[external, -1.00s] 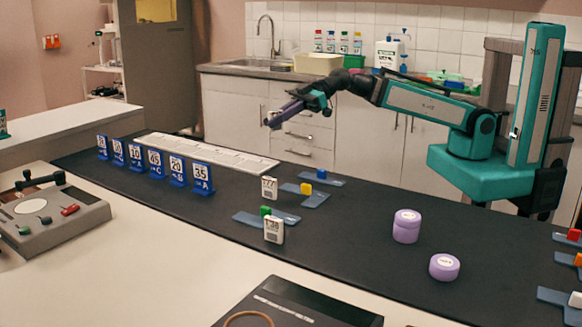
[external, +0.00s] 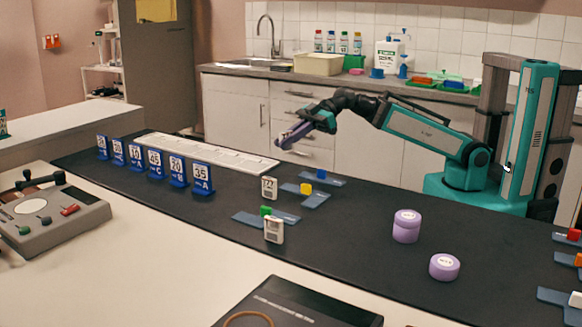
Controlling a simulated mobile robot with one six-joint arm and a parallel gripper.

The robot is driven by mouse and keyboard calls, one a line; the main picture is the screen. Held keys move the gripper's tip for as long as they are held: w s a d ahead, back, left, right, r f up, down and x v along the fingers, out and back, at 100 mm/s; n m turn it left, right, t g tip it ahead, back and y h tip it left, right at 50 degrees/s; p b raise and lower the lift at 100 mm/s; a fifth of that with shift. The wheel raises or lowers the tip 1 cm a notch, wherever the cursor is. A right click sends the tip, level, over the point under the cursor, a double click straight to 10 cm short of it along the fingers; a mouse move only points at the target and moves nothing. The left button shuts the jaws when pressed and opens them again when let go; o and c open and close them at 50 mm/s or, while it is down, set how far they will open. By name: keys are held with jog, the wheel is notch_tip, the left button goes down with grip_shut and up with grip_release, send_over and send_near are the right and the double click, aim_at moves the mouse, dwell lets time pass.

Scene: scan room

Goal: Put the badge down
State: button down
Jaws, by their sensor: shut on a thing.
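My gripper (external: 286,138) is over the far side of the black table (external: 350,240), close to the right end of a long white strip (external: 215,152). Its purple fingers are shut on the badge and point down to the left. The held badge is mostly hidden by the fingers, and its face cannot be read. Two white tags with printing stand on the table: one in the middle (external: 269,188) and one nearer the front (external: 274,231).
Blue numbered stands (external: 202,179) form a row at the left. Blue flat pieces with a yellow block (external: 306,188) and a green block (external: 265,211) lie near the tags. Lilac round tubs (external: 406,226) stand at the right. The table between is clear.

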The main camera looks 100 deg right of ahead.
aim_at(292, 148)
jog(key=shift+s+d+f+b, duration=0.15)
jog(key=shift+f+b, duration=0.45)
jog(key=shift+b, duration=0.25)
jog(key=shift+s+d+f+b, duration=0.1)
jog(key=shift+d+f+b, duration=0.05)
jog(key=shift+f+b, duration=0.55)
jog(key=shift+s+d+f+b, duration=0.15)
jog(key=shift+f+b, duration=0.35)
jog(key=shift+b, duration=0.45)
jog(key=shift+s+d+f+b, duration=0.1)
jog(key=shift+d+f+b, duration=0.2)
jog(key=shift+f+b, duration=0.7)
jog(key=shift+r, duration=0.15)
jog(key=shift+w+a, duration=0.1)
jog(key=shift+w, duration=1.3)
jog(key=shift+w+r+p, duration=0.1)
jog(key=shift+w+p, duration=0.05)
jog(key=shift+p, duration=0.75)
jog(key=shift+w+a+p, duration=0.1)
jog(key=shift+w+p, duration=0.1)
jog(key=shift+p, duration=0.5)
jog(key=w+p, duration=0.1)
jog(key=p, duration=0.4)
jog(key=p, duration=0.5)
jog(key=shift+w, duration=0.35)
